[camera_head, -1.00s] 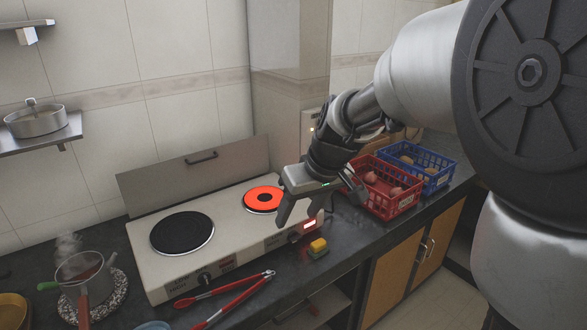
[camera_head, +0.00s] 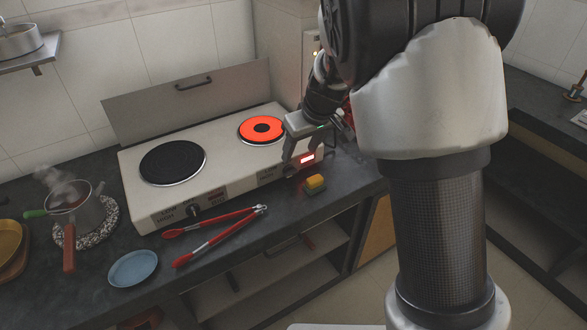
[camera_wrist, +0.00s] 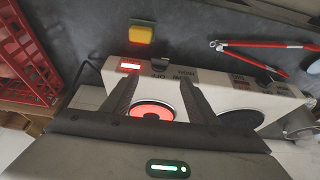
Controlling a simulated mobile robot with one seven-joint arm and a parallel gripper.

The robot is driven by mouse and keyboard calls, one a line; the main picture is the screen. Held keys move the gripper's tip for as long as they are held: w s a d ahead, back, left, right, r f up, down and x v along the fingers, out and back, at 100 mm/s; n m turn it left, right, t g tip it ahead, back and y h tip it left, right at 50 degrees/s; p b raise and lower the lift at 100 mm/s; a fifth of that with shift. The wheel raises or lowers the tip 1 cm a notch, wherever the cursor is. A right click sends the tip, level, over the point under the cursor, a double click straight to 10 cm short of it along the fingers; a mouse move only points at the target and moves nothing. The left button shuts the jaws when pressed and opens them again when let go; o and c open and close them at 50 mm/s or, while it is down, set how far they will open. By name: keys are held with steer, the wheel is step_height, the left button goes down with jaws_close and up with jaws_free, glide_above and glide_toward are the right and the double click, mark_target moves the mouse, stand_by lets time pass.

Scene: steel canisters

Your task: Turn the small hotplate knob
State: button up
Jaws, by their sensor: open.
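The white two-plate hotplate (camera_head: 228,185) stands on the dark counter. Its small plate (camera_head: 262,129) glows red-orange, and it also shows in the wrist view (camera_wrist: 152,112). The small hotplate knob (camera_head: 291,170) is a dark knob on the front face, beside a lit red display (camera_head: 307,159). In the wrist view the knob (camera_wrist: 160,65) lies just beyond my fingertips, roughly centred between them. My gripper (camera_head: 314,150) is open and empty, above the hotplate's right front corner. I see no contact with the knob. My arm hides part of the area to the right.
Red tongs (camera_head: 215,234) and a blue plate (camera_head: 133,267) lie further left. A steaming pot (camera_head: 80,208) stands at far left. A red crate (camera_wrist: 25,65) is close beside my gripper.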

mark_target(291, 172)
steer(key=b+x, duration=0.1)
steer(key=x, duration=0.9)
steer(key=shift+f, duration=0.1)
steer(key=shift+b, duration=0.3)
steer(key=c, duration=1.1)
